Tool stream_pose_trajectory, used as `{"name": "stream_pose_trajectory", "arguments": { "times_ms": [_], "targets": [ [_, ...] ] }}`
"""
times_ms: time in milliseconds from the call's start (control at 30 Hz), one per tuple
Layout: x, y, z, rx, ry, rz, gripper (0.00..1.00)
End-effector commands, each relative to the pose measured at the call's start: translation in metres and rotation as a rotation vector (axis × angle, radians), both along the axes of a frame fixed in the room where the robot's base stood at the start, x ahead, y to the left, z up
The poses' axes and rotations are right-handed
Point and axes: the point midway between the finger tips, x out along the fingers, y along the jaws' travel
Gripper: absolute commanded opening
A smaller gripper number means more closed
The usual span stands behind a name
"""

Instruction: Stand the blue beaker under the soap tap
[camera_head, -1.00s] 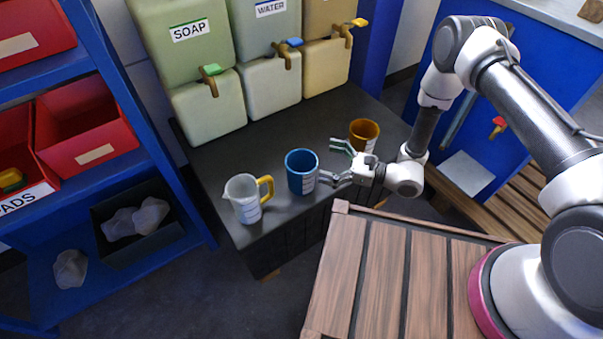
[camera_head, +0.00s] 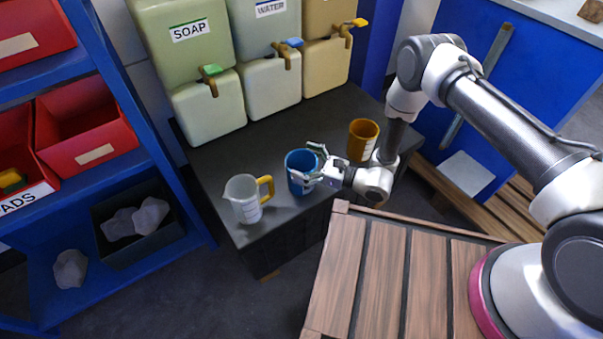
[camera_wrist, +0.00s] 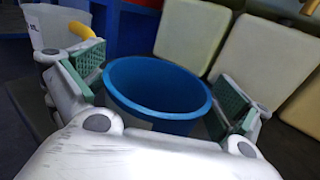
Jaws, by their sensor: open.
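The blue beaker (camera_head: 299,180) stands upright on the dark counter, in front of the tanks. In the wrist view the blue beaker (camera_wrist: 160,86) sits between the two green-padded fingers. My gripper (camera_head: 307,164) is open, with one finger on each side of the beaker; I cannot tell whether either pad touches it. It also shows in the wrist view (camera_wrist: 165,95). The soap tap (camera_head: 212,80), with a green lever, is on the green tank labelled SOAP (camera_head: 188,70), at the back left, behind and left of the beaker. The counter under the tap is bare.
A clear jug with a yellow handle (camera_head: 244,201) stands left of the beaker. An orange cup (camera_head: 363,138) stands to its right, near my wrist. The water tap (camera_head: 287,58) is at the back. A blue shelf (camera_head: 120,100) borders the counter (camera_head: 225,152) on the left.

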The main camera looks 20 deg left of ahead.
Motion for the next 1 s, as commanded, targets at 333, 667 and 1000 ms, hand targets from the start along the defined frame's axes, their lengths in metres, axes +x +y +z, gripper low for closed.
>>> {"name": "stream_pose_trajectory", "arguments": {
  "times_ms": [333,667,1000],
  "targets": [
    [0.000,0.000,0.000,0.000,0.000,0.001,0.44],
    [0.000,0.000,0.004,0.001,-0.001,0.001,0.33],
    [0.001,0.000,0.062,0.002,-0.003,0.001,0.33]
  ]
}}
